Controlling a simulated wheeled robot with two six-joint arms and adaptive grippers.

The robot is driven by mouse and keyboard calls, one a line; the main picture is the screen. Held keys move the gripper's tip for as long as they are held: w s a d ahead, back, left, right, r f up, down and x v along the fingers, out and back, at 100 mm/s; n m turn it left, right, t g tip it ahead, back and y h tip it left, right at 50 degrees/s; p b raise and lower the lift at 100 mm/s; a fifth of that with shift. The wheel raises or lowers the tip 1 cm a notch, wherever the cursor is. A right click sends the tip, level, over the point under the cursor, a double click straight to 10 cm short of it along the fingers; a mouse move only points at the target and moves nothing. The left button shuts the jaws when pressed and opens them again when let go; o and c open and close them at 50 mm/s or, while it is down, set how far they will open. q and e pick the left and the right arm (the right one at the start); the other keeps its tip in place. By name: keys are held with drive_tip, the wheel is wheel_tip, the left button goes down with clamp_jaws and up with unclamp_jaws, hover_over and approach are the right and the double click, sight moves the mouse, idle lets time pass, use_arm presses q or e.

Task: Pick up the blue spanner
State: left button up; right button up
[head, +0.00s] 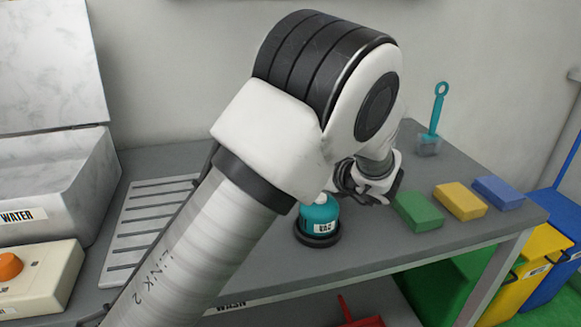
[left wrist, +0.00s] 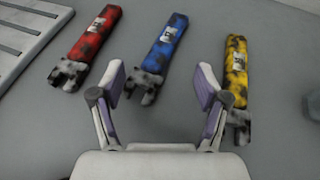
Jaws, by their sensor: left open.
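The blue spanner (left wrist: 166,45) lies on the grey bench in the left wrist view, its handle scuffed and labelled, its grey jaw end nearer the camera. A red spanner (left wrist: 92,38) lies to its left and a yellow spanner (left wrist: 237,70) to its right. My left gripper (left wrist: 161,78) is open, with the jaw end of the blue spanner showing between its fingers and nothing held. The height of the gripper above the bench is unclear. In the head view my left gripper (head: 368,180) is over the bench, and my arm hides the spanners.
A teal labelled container (head: 320,214) stands in a dark ring beside my gripper. Green (head: 418,211), yellow (head: 460,201) and blue (head: 498,193) blocks lie to the right. A teal-handled tool (head: 436,108) stands at the back. A ribbed rack (head: 150,215) and sink (head: 60,190) are left.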

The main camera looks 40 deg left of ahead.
use_arm(q)
drive_tip(key=x, duration=0.6)
drive_tip(key=shift+w+r, duration=0.2)
drive_tip(key=shift+r, duration=0.1)
drive_tip(key=shift+s, duration=0.1)
clamp_jaws()
